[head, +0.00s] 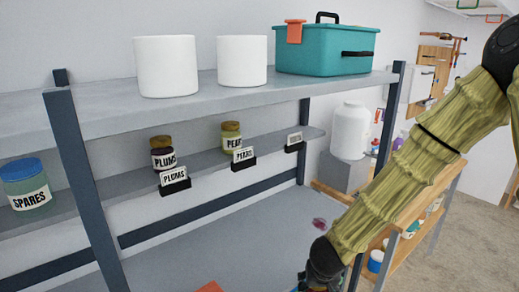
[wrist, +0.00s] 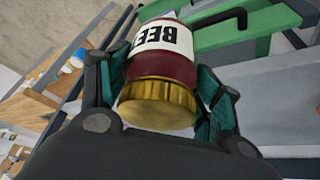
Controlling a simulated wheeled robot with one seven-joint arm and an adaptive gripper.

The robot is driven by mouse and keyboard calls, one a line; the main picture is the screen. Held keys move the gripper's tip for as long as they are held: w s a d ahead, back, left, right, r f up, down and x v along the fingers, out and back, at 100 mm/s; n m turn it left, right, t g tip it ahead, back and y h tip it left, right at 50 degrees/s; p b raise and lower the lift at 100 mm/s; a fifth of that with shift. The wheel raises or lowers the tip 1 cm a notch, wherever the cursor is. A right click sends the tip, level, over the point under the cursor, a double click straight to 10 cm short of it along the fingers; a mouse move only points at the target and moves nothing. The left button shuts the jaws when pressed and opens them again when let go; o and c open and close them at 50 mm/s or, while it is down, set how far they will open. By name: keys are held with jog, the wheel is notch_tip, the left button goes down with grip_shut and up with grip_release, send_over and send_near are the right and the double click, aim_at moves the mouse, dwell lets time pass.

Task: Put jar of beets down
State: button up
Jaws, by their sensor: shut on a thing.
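The jar of beets (wrist: 163,62) has a gold lid, dark red contents and a white label, which reads upside down in the wrist view. My gripper (wrist: 165,88) is shut on it, with fingers on both sides. In the head view my gripper (head: 322,264) is low, at the bottom edge in front of the shelving, and the jar is largely hidden or out of frame. On the middle shelf (head: 100,203) stand a plums jar (head: 163,152) and a pears jar (head: 231,136) behind their label holders. A third label holder (head: 294,143), too small to read, has no jar behind it.
A jar marked spares (head: 26,190) is at the middle shelf's left. White canisters (head: 165,68) and a teal toolbox (head: 325,52) stand on the top shelf. A dark upright (head: 84,185) rises in front. A green object with a black handle (wrist: 240,20) is near the jar.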

notch_tip(320, 180, down, 10)
jog(key=s+d+n, duration=0.1)
jog(key=s, duration=0.1)
jog(key=shift+s+y, duration=0.25)
jog(key=shift+y, duration=0.05)
jog(key=shift+r, duration=0.1)
